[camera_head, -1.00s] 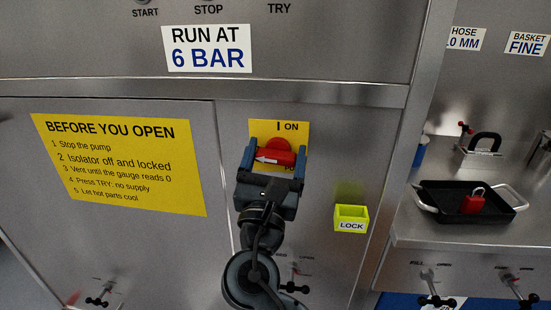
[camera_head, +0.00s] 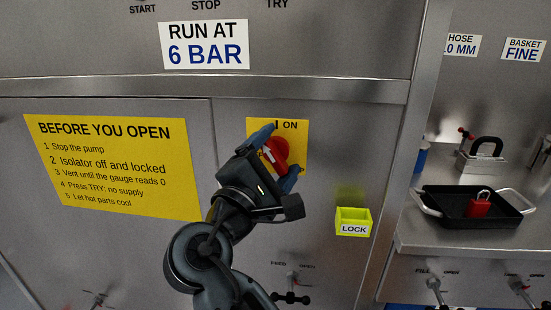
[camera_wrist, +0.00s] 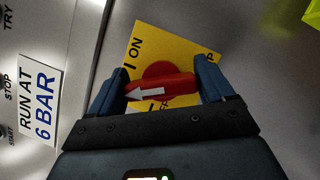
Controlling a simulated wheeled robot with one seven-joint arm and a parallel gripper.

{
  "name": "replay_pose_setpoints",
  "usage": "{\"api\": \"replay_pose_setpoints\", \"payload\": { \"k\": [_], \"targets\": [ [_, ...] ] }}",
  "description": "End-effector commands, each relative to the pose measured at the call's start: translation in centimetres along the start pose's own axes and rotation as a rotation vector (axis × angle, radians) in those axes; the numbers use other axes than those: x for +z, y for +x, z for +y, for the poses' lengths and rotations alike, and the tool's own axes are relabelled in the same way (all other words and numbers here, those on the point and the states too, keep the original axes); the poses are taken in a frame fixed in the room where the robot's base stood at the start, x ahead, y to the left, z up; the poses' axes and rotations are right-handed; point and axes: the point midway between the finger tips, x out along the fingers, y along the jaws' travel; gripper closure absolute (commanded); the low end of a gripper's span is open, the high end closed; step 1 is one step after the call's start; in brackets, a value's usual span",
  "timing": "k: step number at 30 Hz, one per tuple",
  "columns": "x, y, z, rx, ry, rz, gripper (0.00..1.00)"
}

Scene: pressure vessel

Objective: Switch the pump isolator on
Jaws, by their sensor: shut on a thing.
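The pump isolator is a red rotary handle with a white arrow (camera_head: 275,155) on a yellow plate (camera_head: 296,132) marked I ON at the top. In the head view the handle is tilted, its arrow pointing up and a little left, close to the ON mark. My gripper (camera_head: 275,154) is shut on the handle, one blue finger at its upper left and one at its lower right. The wrist view shows the red handle (camera_wrist: 163,88) between both fingers, its arrow end at the left finger. The plate's lower lettering is partly hidden.
A yellow LOCK box (camera_head: 353,222) is fixed on the panel to the right. A black tray (camera_head: 450,213) with a red padlock (camera_head: 480,206) stands on the right-hand shelf. Small valves (camera_head: 290,285) sit below. The panel around the BEFORE YOU OPEN sign (camera_head: 115,165) is flat.

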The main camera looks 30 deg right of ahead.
Motion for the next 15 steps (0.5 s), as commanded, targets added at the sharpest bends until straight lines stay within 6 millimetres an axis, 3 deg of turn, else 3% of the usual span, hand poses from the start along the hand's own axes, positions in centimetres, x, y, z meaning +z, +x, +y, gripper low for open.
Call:
{"api": "replay_pose_setpoints", "payload": {
  "k": [15],
  "targets": [
    [-0.06, -0.07, -0.25, -0.162, 0.384, 0.0, 0.49]
  ]
}}
